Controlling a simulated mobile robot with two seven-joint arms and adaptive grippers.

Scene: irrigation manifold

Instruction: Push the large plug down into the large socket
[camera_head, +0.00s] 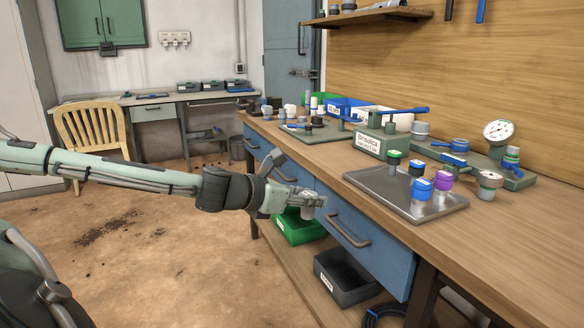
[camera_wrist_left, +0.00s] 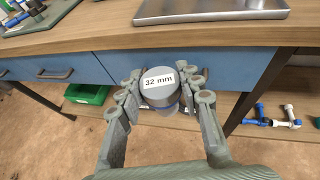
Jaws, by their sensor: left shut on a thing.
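My left gripper (camera_head: 311,201) is shut on a grey round plug in front of the bench's blue drawers, below the level of the bench top. In the left wrist view the plug (camera_wrist_left: 160,86) sits between the two fingers (camera_wrist_left: 161,97) of the gripper, its flat end with a white "32 mm" label facing the camera. A blue ring shows low on the plug. I cannot tell which fitting on the bench is the large socket. My right gripper is not in view.
A metal tray (camera_head: 385,193) with several coloured fittings lies near the bench's front edge. Behind it are a green block sign (camera_head: 369,143) and a pressure gauge (camera_head: 497,131) on a green base. A green bin (camera_head: 298,230) and a dark bin (camera_head: 345,281) are under the bench.

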